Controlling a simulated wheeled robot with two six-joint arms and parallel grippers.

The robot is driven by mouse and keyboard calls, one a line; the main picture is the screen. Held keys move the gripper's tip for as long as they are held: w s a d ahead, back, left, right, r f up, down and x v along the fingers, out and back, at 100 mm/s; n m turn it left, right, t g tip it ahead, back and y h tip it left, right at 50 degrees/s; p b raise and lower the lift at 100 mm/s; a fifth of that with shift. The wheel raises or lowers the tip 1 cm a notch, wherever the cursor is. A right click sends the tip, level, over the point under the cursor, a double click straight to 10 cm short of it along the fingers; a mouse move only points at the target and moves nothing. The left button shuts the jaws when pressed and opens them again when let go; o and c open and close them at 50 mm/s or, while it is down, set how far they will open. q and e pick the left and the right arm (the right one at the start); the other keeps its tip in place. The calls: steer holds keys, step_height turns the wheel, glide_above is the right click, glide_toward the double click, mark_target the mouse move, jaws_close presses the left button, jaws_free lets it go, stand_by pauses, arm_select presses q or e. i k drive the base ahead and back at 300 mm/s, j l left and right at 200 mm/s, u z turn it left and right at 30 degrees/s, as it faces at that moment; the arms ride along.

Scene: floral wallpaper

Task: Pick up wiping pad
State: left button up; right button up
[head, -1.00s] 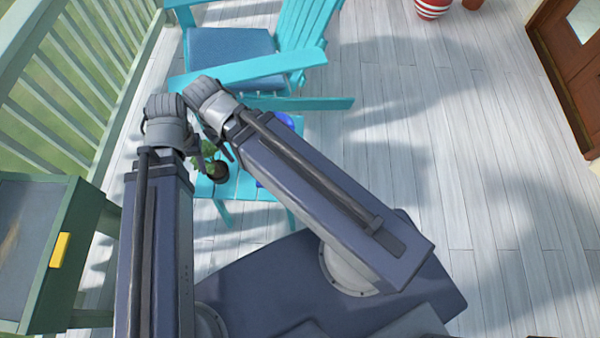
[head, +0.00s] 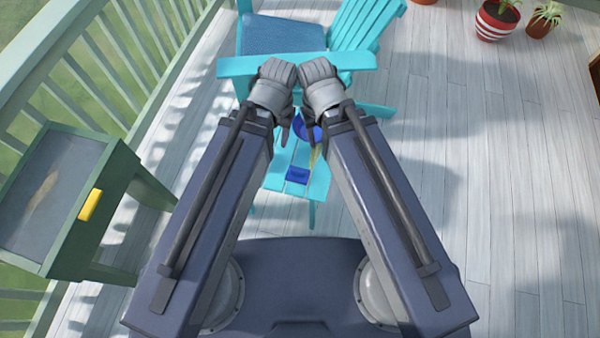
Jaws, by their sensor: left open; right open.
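A small yellow block (head: 91,204), perhaps the wiping pad, sits at the right edge of the green side table (head: 112,185) on the left. A small dark blue block (head: 297,174) lies on the turquoise slatted table (head: 283,187) in front of me; I cannot tell which block is the pad. The arms and grippers hide part of this table.
A blue round item (head: 308,128) is partly hidden behind the grippers. A turquoise chair (head: 290,65) with a blue cushion stands beyond. A green railing (head: 100,80) runs along the left. Striped pot (head: 497,22) stands at top right. The right-hand plank floor is clear.

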mark_target(295, 174)
steer(key=u, duration=1.75)
steer(key=z, duration=1.75)
steer(key=k+l+z, duration=0.2)
steer(key=z, duration=0.25)
steer(key=k, duration=0.15)
